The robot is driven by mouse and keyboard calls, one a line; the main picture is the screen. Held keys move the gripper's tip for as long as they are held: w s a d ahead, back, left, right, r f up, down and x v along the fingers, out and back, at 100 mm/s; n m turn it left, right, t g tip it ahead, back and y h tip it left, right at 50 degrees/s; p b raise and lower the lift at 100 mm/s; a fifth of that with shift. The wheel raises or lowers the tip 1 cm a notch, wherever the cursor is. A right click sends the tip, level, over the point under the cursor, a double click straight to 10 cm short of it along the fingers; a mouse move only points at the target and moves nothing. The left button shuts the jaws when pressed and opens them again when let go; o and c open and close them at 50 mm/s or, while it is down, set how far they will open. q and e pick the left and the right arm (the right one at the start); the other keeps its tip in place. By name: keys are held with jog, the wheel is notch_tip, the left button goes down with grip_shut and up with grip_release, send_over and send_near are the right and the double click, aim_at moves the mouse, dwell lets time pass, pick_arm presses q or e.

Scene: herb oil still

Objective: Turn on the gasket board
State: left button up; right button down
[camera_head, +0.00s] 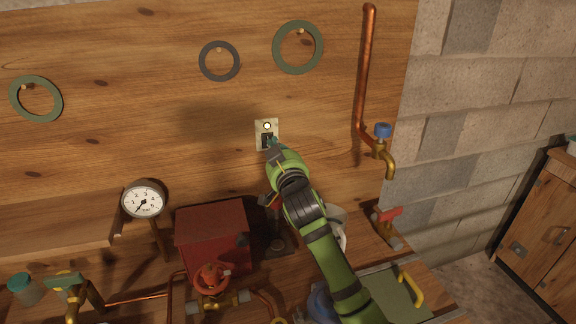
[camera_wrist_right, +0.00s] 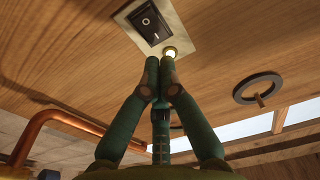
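The gasket board (camera_head: 150,100) is an upright wooden panel with ring gaskets hanging on pegs. A pale switch plate (camera_head: 259,133) is fixed to it, with a black rocker switch (camera_head: 265,140) and a small lamp (camera_head: 267,126) that glows. In the right wrist view, the plate (camera_wrist_right: 178,22), rocker (camera_wrist_right: 150,24) and glowing lamp (camera_wrist_right: 169,53) show close up. My right gripper (camera_head: 272,147) is at the plate, its fingers together and empty. Its fingertips (camera_wrist_right: 160,68) point at the lamp end of the plate; contact is unclear. My left gripper is out of view.
A copper pipe with a blue-handled tap (camera_head: 382,131) runs right of the plate. Below stand a pressure gauge (camera_head: 143,200), a red box (camera_head: 212,235) and a red valve wheel (camera_head: 212,277). A dark gasket (camera_head: 206,67) hangs above left. The board around the plate is clear.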

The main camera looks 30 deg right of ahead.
pick_arm(q)
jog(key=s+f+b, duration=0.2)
jog(key=b, duration=0.1)
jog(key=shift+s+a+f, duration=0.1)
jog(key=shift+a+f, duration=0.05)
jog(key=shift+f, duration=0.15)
pick_arm(e)
jog(key=r+v, duration=0.2)
jog(key=v, duration=0.8)
jog(key=shift+s+a+r, duration=0.2)
jog(key=shift+s, duration=0.1)
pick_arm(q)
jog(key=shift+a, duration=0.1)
